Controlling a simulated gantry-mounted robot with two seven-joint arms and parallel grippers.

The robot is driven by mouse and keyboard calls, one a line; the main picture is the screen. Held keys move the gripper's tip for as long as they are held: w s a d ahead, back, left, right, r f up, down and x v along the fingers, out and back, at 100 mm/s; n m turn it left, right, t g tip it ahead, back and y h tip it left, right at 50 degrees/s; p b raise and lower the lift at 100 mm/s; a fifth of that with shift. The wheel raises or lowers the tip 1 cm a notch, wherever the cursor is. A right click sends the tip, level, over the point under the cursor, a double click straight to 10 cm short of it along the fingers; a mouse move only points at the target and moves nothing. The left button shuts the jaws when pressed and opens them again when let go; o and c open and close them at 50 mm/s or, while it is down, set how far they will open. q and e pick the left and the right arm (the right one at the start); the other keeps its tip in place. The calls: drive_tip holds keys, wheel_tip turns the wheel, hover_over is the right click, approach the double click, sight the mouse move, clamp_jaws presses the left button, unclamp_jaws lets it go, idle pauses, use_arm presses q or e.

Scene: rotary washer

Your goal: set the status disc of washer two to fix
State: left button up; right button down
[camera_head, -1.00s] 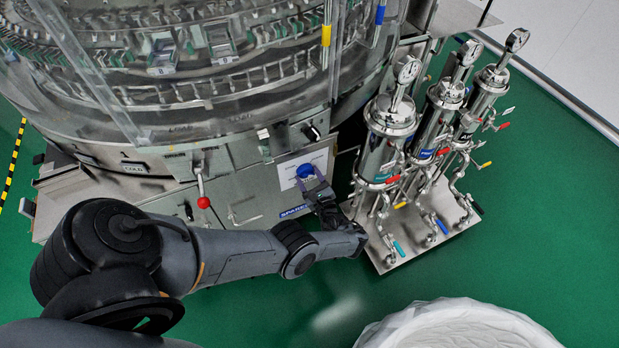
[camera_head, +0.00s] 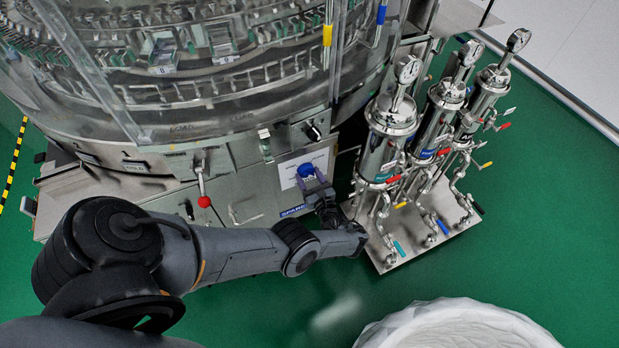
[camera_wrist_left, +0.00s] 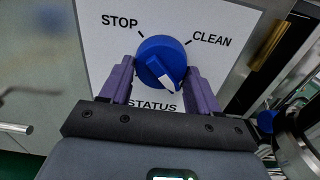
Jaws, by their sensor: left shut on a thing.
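The blue status disc (camera_head: 305,170) sits on a white label plate (camera_head: 289,177) on the washer's front panel. In the left wrist view the disc (camera_wrist_left: 155,52) has a raised blue grip with a white pointer mark (camera_wrist_left: 169,84) turned to the lower right. STOP is printed at its upper left, CLEAN at its upper right and STATUS below; any other word is hidden. My left gripper (camera_head: 312,187) is shut on the disc, its purple fingers (camera_wrist_left: 159,72) on either side of it. My right gripper is not in view.
A red-knobbed lever (camera_head: 203,201) juts from the panel left of the disc. Metal filter columns (camera_head: 375,160) with gauges and coloured valve handles stand close at right on a metal base (camera_head: 395,263). A white round basin (camera_head: 455,325) is at the bottom. Green floor lies between.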

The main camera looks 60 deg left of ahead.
use_arm(q)
drive_tip(key=o, duration=0.7)
drive_tip(key=shift+f, duration=0.2)
drive_tip(key=o, duration=0.3)
drive_tip(key=shift+a+r, duration=0.15)
drive_tip(key=d, duration=0.7)
drive_tip(key=s+d, duration=0.1)
drive_tip(key=d, duration=0.2)
drive_tip(key=shift+d, duration=0.4)
